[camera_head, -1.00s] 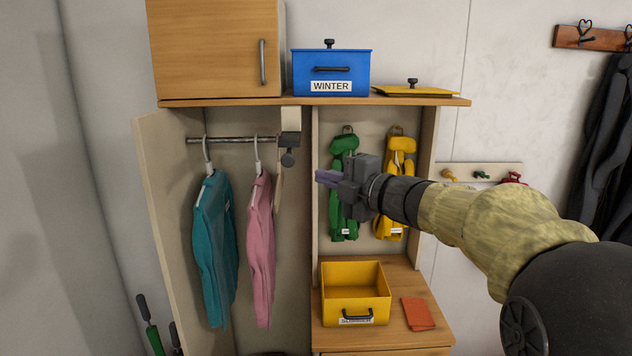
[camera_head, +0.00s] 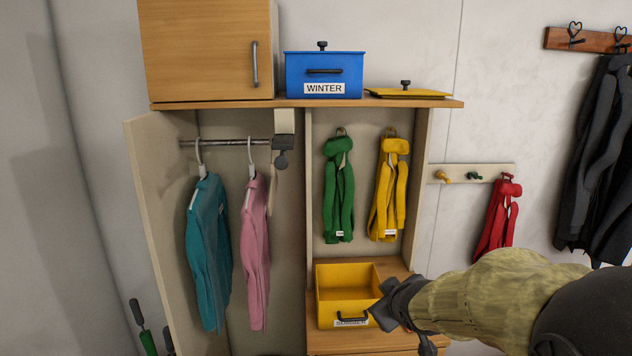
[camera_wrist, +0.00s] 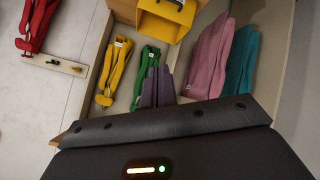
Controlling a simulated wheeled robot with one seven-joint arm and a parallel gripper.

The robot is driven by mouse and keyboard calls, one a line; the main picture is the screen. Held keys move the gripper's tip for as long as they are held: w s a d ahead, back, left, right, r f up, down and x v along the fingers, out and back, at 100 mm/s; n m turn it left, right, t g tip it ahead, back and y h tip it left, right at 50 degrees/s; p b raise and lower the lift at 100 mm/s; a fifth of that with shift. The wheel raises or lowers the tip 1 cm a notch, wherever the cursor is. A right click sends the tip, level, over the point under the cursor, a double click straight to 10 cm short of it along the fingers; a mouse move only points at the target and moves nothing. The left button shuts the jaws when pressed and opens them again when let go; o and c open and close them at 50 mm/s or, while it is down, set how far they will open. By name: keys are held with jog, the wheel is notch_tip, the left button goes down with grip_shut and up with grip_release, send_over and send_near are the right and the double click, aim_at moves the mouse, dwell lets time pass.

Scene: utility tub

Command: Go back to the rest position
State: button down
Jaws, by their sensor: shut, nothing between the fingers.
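My gripper (camera_wrist: 157,88) shows in the wrist view, with its two purple fingers together and nothing held. In the head view my arm reaches in from the lower right. Its dark front part overlaps the right side of the open yellow box (camera_head: 328,310), and the fingers cannot be made out there. In the wrist view the fingertips lie in front of the wardrobe, between the green scarf (camera_wrist: 145,77) and the pink garment (camera_wrist: 208,58). The box also shows in the wrist view (camera_wrist: 166,20).
A teal garment (camera_head: 208,255) and a pink one (camera_head: 254,255) hang from the rail. The green (camera_head: 339,190) and yellow (camera_head: 388,190) scarves hang on hooks. A blue WINTER box (camera_head: 324,75) and a yellow lid (camera_head: 407,94) sit on the shelf. A red scarf (camera_head: 498,220) hangs at right.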

jog(key=s+f+m+g, duration=0.3)
jog(key=s+f, duration=0.3)
jog(key=s, duration=0.3)
jog(key=s+f+m+g, duration=0.4)
jog(key=s+f, duration=0.2)
jog(key=s, duration=0.3)
jog(key=shift+d+g, duration=0.15)
jog(key=shift+g, duration=0.15)
jog(key=shift+w, duration=0.15)
